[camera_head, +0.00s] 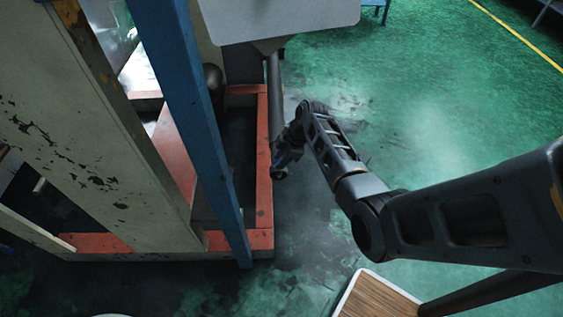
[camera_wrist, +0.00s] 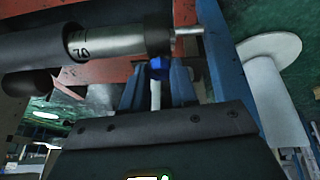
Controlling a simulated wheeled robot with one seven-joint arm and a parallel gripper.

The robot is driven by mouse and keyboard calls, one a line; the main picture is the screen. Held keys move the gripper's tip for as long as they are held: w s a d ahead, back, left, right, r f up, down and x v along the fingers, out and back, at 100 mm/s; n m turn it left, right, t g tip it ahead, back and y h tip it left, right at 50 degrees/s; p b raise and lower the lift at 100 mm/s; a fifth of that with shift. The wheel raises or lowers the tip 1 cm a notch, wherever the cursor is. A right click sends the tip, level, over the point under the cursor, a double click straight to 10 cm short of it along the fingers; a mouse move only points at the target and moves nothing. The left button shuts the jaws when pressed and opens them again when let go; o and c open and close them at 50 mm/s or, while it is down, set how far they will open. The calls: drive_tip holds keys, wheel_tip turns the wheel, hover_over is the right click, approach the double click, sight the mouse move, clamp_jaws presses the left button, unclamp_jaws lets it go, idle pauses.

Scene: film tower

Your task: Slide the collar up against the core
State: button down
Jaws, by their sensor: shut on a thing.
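In the wrist view a dark tube, which looks like the core (camera_wrist: 35,50), comes in from the left. A silver shaft (camera_wrist: 118,41) with a printed 70 comes out of its end. A dark ring, which looks like the collar (camera_wrist: 158,32), sits around the shaft further right, apart from the core with bare silver between them. A blue knob (camera_wrist: 157,68) shows just below the collar. My gripper (camera_wrist: 157,78) is shut on this knob, its two fingers on either side. In the head view my gripper (camera_head: 281,163) is small beside the shaft, and the collar is hard to make out.
A blue post (camera_head: 190,110) and a worn pale panel (camera_head: 95,140) stand left of my gripper. A red frame (camera_head: 263,190) runs low beside it. A wooden-topped surface (camera_head: 377,300) is at the bottom. Green floor (camera_head: 440,110) is clear at right.

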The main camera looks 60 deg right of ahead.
drive_tip(key=shift+w+d+b, duration=0.7)
drive_tip(key=shift+d+b, duration=0.1)
drive_tip(key=shift+d, duration=0.1)
drive_tip(key=shift+w+d+b, duration=0.65)
drive_tip(key=shift+d+b, duration=0.15)
drive_tip(key=shift+d, duration=0.05)
drive_tip(key=w+d+b, duration=0.2)
drive_tip(key=b, duration=0.1)
drive_tip(key=w+d+b, duration=0.1)
drive_tip(key=d+b, duration=0.1)
drive_tip(key=shift+f, duration=0.25)
drive_tip(key=shift+w+d+r, duration=0.1)
drive_tip(key=shift+d+r, duration=0.05)
drive_tip(key=shift+d, duration=0.05)
drive_tip(key=c, duration=0.8)
unclamp_jaws()
